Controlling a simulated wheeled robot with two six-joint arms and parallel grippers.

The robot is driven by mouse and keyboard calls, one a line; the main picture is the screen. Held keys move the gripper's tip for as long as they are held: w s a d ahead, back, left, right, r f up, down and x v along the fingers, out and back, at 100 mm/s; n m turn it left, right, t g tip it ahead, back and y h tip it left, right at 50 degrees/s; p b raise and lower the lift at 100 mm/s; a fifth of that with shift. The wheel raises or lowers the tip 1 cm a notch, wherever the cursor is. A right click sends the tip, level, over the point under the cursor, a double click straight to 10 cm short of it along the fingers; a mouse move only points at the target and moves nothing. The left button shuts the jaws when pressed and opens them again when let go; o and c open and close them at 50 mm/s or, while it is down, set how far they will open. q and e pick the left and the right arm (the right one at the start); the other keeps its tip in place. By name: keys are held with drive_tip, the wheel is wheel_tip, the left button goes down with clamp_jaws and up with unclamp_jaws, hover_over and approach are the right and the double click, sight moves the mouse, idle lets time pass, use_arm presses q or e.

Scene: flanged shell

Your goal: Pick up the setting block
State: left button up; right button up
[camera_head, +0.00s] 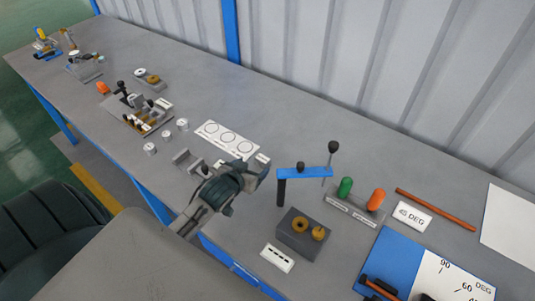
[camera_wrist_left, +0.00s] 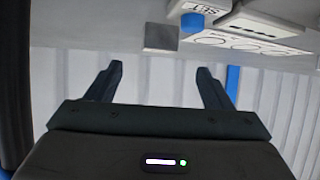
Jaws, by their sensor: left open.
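My left gripper (camera_head: 262,171) is over the bench near its front edge, beside the white card with three circles (camera_head: 228,140). In the left wrist view my left gripper (camera_wrist_left: 159,72) is open, with nothing between its fingers. A small grey block (camera_wrist_left: 161,37) shows beyond the fingertips there, apart from them. It may be the setting block, but I cannot be sure. Beside it are a blue round piece (camera_wrist_left: 193,22) and a white piece marked SET (camera_wrist_left: 208,5). In the head view my gripper hides that spot. My right gripper is not in view.
A blue-armed stand (camera_head: 304,174) and a grey block with brass rings (camera_head: 303,234) stand right of my gripper. A grey V-shaped holder (camera_head: 188,160) and small metal cylinders (camera_head: 167,134) lie left. The bench behind the card is clear up to the wall.

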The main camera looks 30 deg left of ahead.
sight(262, 159)
use_arm(q)
drive_tip(key=p+x, duration=0.1)
drive_tip(key=x, duration=0.2)
drive_tip(key=shift+w+f, duration=0.1)
drive_tip(key=shift+w, duration=0.2)
drive_tip(key=shift+w+f, duration=0.15)
drive_tip(key=shift+w, duration=0.05)
drive_tip(key=p+x, duration=0.2)
drive_tip(key=x, duration=0.1)
drive_tip(key=shift+w, duration=0.45)
drive_tip(key=shift+w+a+f, duration=0.1)
drive_tip(key=shift+w+f, duration=0.3)
drive_tip(key=shift+w, duration=0.1)
drive_tip(key=shift+f, duration=0.1)
drive_tip(key=c, duration=1)
drive_tip(key=shift+c, duration=0.8)
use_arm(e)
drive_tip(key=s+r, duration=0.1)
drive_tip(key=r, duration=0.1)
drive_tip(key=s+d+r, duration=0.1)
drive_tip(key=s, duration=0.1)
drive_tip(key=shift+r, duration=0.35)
